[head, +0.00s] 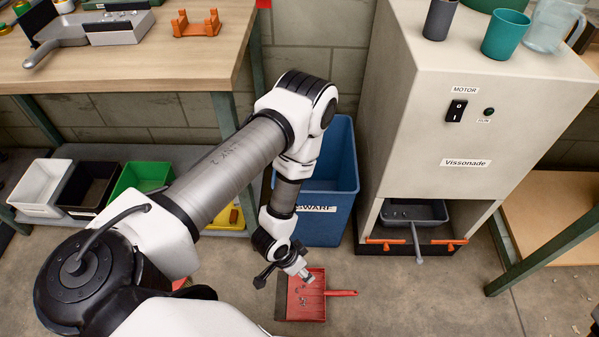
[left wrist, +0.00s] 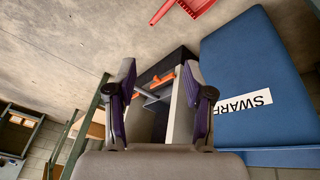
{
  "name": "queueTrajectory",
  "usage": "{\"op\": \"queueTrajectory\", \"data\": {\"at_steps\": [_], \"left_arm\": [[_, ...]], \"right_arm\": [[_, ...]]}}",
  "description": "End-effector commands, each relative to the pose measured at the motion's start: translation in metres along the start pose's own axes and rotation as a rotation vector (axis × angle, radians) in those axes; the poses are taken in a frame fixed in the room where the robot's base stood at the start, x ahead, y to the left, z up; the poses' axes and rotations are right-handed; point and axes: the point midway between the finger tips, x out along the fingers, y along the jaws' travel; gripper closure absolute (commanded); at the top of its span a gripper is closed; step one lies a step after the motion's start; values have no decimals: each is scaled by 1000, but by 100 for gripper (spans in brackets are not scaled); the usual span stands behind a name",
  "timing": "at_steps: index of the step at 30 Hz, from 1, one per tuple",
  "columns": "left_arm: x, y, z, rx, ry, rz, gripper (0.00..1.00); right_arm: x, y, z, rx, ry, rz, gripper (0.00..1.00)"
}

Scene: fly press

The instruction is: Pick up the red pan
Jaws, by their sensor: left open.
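The red pan (head: 318,309) lies on the concrete floor in front of the blue bin, with its handle (head: 342,293) pointing right. Small grey bits lie in it. My left gripper (head: 304,275) is in front of the pan's upper left part in the head view; its height above the pan is hard to tell. In the left wrist view the red pan (left wrist: 195,7) is cut off at the top edge, beyond the fingertips. There my left gripper (left wrist: 159,70) is open, with nothing between its fingers. My right gripper is not in view.
The blue swarf bin (head: 334,200) stands just behind the pan. The machine cabinet (head: 450,110) on the right holds a grey pan (head: 414,212) on orange rails. A workbench (head: 130,60) and coloured bins (head: 143,175) are at left. The floor right of the red pan is clear.

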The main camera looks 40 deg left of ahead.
Motion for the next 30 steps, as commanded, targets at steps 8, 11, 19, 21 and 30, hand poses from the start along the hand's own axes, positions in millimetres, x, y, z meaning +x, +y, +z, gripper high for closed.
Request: {"op": "queueTrajectory", "data": {"at_steps": [8,11,19,21,30], "left_arm": [[252,-33,6,384,271,142,48],[304,-38,9,504,345,178,48],[350,-38,8,637,419,215,48],[358,-34,4,636,418,215,48],[402,-22,-7,634,417,215,48]], "right_arm": [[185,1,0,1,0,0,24],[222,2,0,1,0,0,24],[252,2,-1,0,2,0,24],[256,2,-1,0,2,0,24],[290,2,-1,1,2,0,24]]}}
